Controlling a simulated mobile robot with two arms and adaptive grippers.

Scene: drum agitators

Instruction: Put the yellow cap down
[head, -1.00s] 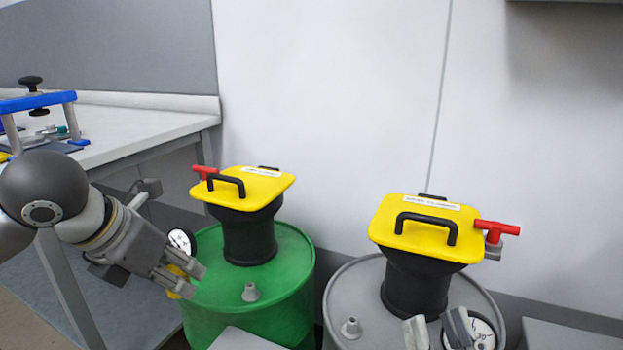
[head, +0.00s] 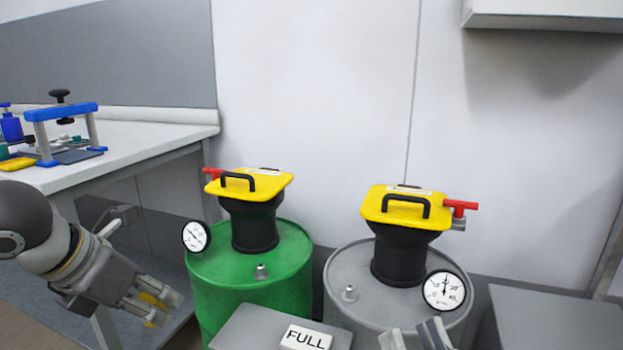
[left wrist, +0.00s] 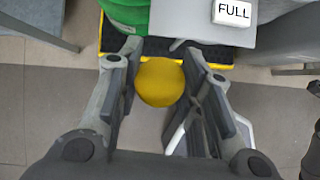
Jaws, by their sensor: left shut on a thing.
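My left gripper (head: 160,307) is at the lower left in the head view, shut on the yellow cap (head: 150,299). The cap is mostly hidden by the fingers there. In the left wrist view the round yellow cap (left wrist: 160,83) sits between both fingers, above the floor. The gripper is left of the green drum (head: 215,300) and apart from it. My right gripper (head: 413,341) shows only its fingertips at the bottom edge, in front of the grey drum (head: 340,290). Its fingers are apart, with nothing seen between them.
Both drums carry black necks with yellow handled lids (head: 405,207), metal spouts and gauges (head: 444,290). A grey box with a FULL sign (head: 305,340) stands in front. A bench (head: 150,135) holding a blue-topped frame (head: 60,111) is at left. A grey box (head: 550,320) is at right.

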